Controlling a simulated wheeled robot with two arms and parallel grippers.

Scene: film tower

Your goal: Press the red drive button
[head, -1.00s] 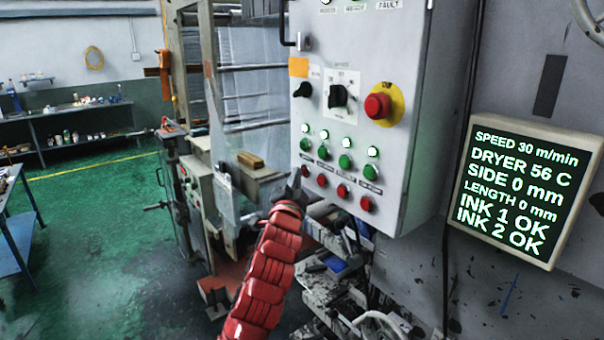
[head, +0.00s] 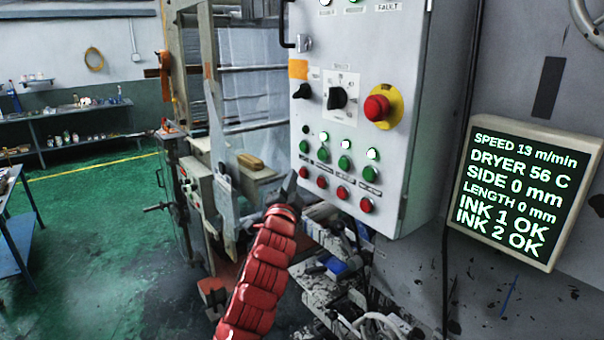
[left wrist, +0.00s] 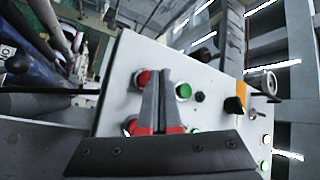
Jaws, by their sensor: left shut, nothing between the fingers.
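The grey control panel (head: 355,60) carries a row of red buttons below a row of green ones. In the left wrist view, the shut fingers (left wrist: 158,92) point at the panel beside the same red button (left wrist: 143,78). My right gripper is not in view.
A red emergency stop (head: 377,107) on a yellow plate and a black selector knob (head: 337,97) sit above the buttons. The display (head: 525,190) at right reads speed 13 m/min. Rollers and a frame stand left of the panel. Green floor is open further left.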

